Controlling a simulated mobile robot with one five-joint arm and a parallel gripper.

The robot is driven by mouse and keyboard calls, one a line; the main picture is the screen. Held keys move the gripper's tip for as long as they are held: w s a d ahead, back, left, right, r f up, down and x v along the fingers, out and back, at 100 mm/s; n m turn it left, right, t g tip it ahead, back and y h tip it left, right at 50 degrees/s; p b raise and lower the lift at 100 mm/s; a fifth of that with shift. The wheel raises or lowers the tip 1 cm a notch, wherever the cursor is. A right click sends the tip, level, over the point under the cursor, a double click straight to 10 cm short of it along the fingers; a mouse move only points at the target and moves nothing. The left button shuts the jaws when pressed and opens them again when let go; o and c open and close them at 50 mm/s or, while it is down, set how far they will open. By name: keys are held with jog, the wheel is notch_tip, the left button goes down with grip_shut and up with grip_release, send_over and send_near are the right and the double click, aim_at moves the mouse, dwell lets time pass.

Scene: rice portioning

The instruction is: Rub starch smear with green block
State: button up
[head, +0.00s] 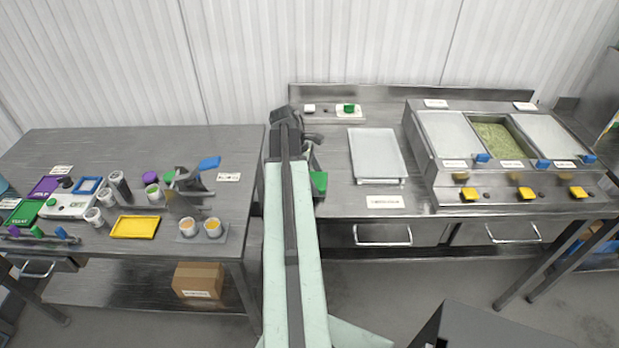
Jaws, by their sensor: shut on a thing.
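My gripper (310,160) is over the left end of the right steel counter (440,198), mostly hidden behind my arm. It appears shut on a dark green block-like piece (319,182), which shows just below it near the counter's front. I cannot tell whether this piece touches the counter. I cannot make out a starch smear; my arm covers part of the counter.
A flat metal tray (377,154) lies right of my gripper. A unit with several wells (450,181) and yellow knobs stands farther right. The left table (90,150) holds cups, a yellow tray (135,227) and a blue paddle (209,163). A gap separates the two work surfaces.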

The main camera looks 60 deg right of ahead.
jog(key=shift+s+d, duration=0.4)
jog(key=shift+s, duration=0.45)
jog(key=shift+s+d, duration=0.4)
jog(key=shift+s, duration=0.45)
notch_tip(320, 180, up, 6)
jog(key=p, duration=0.6)
jog(key=shift+r, duration=0.1)
notch_tip(320, 180, up, 3)
jog(key=p, duration=0.3)
